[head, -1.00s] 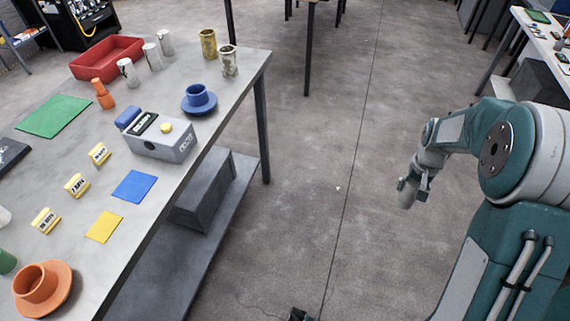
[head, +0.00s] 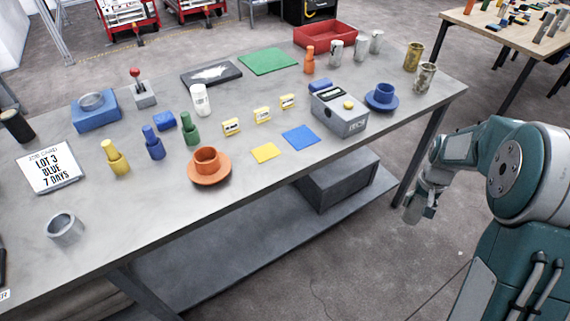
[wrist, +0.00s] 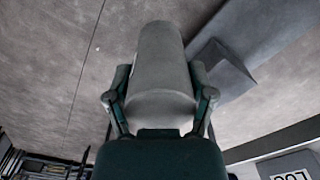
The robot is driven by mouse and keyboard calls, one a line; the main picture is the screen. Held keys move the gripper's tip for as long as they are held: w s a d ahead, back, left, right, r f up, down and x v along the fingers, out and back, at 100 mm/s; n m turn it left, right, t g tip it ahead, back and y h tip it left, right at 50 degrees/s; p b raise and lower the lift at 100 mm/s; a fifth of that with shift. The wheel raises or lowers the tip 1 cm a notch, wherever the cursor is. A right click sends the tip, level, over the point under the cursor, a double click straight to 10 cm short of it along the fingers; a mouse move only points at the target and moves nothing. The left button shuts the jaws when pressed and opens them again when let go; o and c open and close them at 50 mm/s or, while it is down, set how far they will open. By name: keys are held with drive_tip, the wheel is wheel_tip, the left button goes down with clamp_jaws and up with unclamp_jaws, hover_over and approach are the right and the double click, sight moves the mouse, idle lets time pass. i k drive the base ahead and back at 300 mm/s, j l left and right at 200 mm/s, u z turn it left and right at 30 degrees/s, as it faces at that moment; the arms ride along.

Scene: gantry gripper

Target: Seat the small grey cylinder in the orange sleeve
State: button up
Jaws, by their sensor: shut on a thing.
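My gripper (head: 424,202) hangs at the right of the head view, beyond the table's front edge and apart from the table. In the wrist view, its two fingers (wrist: 160,98) are shut on the sides of a light grey cylinder (wrist: 158,55), which sticks out past the fingertips. The orange sleeve (head: 207,155) is a short, open-topped ring on a round orange base (head: 210,179), upright near the table's front edge. It looks empty, though its bottom is hidden.
Floor between arm and table is open.

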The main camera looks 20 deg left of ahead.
sight(209, 166)
drive_tip(key=u, duration=1.3)
